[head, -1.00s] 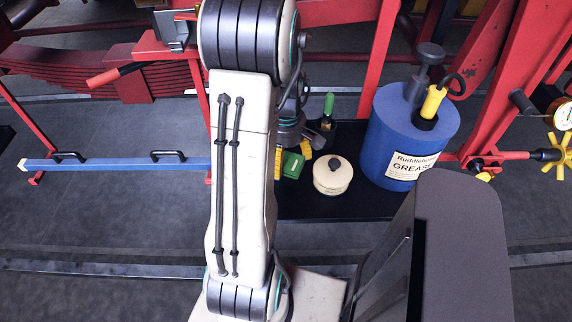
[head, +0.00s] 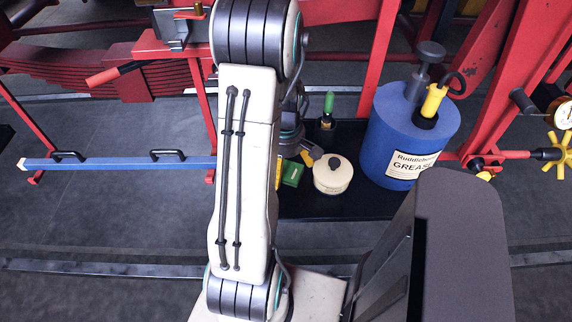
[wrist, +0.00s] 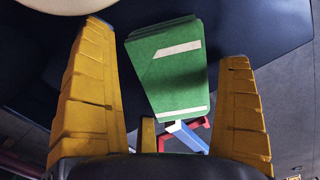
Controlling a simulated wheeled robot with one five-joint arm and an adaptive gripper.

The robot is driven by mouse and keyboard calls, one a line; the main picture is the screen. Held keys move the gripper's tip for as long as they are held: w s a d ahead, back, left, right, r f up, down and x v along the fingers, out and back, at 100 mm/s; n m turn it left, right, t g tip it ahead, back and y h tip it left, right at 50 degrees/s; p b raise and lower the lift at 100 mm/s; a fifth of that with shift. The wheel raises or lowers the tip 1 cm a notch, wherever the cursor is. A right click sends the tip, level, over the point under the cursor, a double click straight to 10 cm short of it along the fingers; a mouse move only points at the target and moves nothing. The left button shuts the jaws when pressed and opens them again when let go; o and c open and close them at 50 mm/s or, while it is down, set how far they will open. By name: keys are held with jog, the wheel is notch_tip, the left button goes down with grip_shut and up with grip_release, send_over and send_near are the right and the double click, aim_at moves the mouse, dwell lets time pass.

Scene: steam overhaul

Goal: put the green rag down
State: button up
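The green rag (wrist: 168,72), a folded pad with white stripes, shows between the two yellow fingers of my gripper (wrist: 165,45) in the wrist view. The fingers are spread wide, with a visible gap on each side of the rag. In the head view the rag (head: 292,173) is at the left part of the black tray (head: 330,207), left of the cream tin. My arm hides part of the gripper there. Whether the rag lies flat on the tray surface is hard to tell.
The cream tin (head: 333,175) stands close to the rag's right. A blue grease can (head: 395,140) stands further right. A green-topped bottle (head: 327,110) is behind. A blue bar (head: 115,164) runs at left. The tray's front strip is clear.

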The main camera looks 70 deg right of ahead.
jog(key=shift+o, duration=0.2)
jog(key=shift+r, duration=0.1)
notch_tip(320, 180, up, 7)
jog(key=shift+r, duration=0.2)
jog(key=shift+r+b, duration=0.25)
jog(key=shift+b, duration=0.15)
jog(key=shift+a+r+b, duration=0.15)
jog(key=shift+r+b, duration=0.75)
jog(key=shift+r, duration=1.2)
jog(key=w+a+r+t+h, duration=0.1)
jog(key=w+a+r, duration=0.2)
jog(key=w+a, duration=1.1)
jog(key=a+t+y, duration=0.1)
jog(key=a+t, duration=0.1)
jog(key=a, duration=1.7)
jog(key=shift+s+a+f+n+t, duration=0.25)
jog(key=shift+s+a+n+t, duration=0.05)
jog(key=shift+s+n+t, duration=0.1)
